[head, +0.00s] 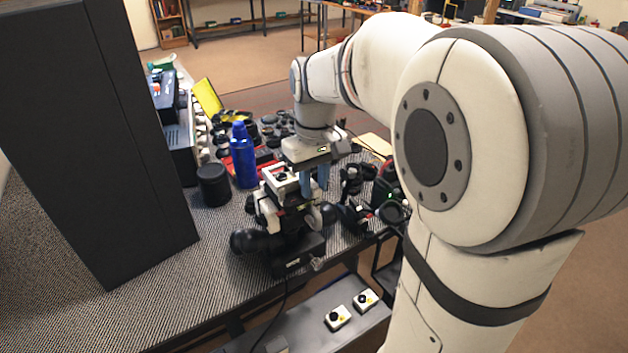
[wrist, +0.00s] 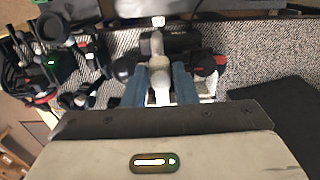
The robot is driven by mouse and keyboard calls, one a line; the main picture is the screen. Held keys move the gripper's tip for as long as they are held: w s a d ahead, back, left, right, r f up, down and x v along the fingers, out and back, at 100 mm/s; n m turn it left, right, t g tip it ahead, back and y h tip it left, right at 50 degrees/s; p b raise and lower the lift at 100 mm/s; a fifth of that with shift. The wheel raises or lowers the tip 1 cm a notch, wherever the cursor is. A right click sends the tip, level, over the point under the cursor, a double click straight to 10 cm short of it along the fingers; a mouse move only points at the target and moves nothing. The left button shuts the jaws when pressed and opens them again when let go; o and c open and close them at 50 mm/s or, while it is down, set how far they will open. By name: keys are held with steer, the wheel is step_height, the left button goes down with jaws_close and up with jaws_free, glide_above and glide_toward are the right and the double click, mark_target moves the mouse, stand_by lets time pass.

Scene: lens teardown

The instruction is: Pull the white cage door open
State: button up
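I cannot make out a white cage door for certain in either view. A white and black microscope-like device (head: 283,208) stands on the patterned bench top, with white blocks, black knobs and a dark base. My gripper (head: 316,184) points down at its back right side, its blue-grey fingers apart. In the wrist view, my gripper (wrist: 159,78) has a finger on each side of a pale rounded part of the device (wrist: 158,92). I see no clear grip on that part, and whether the fingers touch it is hard to tell. The device's far side is partly hidden by my gripper.
A tall dark cabinet (head: 90,140) stands at the left. A blue bottle (head: 243,160) and a black cylinder (head: 213,186) stand left of the device. Several lens parts crowd the bench behind and to the right. White switch boxes (head: 338,318) sit on a lower shelf.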

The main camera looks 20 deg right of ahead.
jaws_close()
